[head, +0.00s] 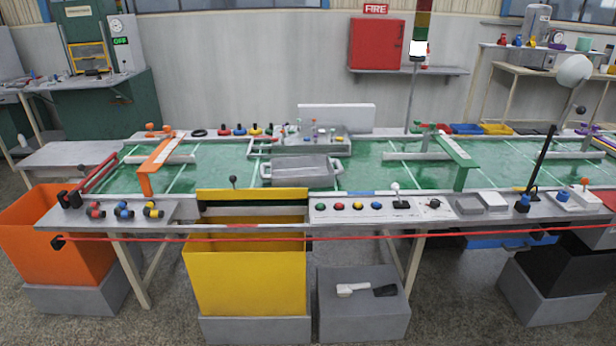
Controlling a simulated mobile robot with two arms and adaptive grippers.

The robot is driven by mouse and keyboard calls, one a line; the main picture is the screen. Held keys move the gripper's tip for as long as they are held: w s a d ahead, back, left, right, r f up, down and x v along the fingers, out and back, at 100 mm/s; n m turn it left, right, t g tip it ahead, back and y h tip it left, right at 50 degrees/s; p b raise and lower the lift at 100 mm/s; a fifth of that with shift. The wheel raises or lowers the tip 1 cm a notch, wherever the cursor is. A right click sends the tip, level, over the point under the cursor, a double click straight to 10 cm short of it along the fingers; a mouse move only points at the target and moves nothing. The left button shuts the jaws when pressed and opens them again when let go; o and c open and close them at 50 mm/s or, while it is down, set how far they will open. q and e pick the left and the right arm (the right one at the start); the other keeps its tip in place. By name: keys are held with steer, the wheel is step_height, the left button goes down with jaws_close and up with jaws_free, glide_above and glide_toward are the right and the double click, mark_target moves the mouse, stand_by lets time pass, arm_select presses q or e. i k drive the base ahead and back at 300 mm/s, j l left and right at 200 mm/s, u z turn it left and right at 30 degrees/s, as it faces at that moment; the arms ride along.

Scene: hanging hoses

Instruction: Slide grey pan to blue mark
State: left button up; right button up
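A grey pan (296,169) with a handle at each end sits on the green table surface (366,173), near the middle of the long table. A small blue strip (362,193) shows on the table's front rail, to the right of and nearer than the pan. I cannot tell for sure if it is the blue mark. The pan is apart from this strip. Neither of my grippers is in view.
An orange arch (150,172) stands left of the pan and a green arch (458,162) right of it. A grey tray with small items (262,145) lies behind the pan. A yellow bin (246,275) and a button panel (350,208) are in front.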

mark_target(313, 172)
steer(key=i+l+u, duration=0.1)
steer(key=u, duration=0.25)
steer(key=i+l+u, duration=0.15)
steer(key=i+u, duration=0.2)
steer(key=i+l+u, duration=0.1)
steer(key=u, duration=0.25)
steer(key=i+l, duration=0.2)
steer(key=l, duration=0.15)
steer(key=i+l+u, duration=0.1)
steer(key=l, duration=0.25)
steer(key=i+l, duration=0.3)
steer(key=i+l+u, duration=0.1)
steer(key=l, duration=0.3)
steer(key=i, duration=0.05)
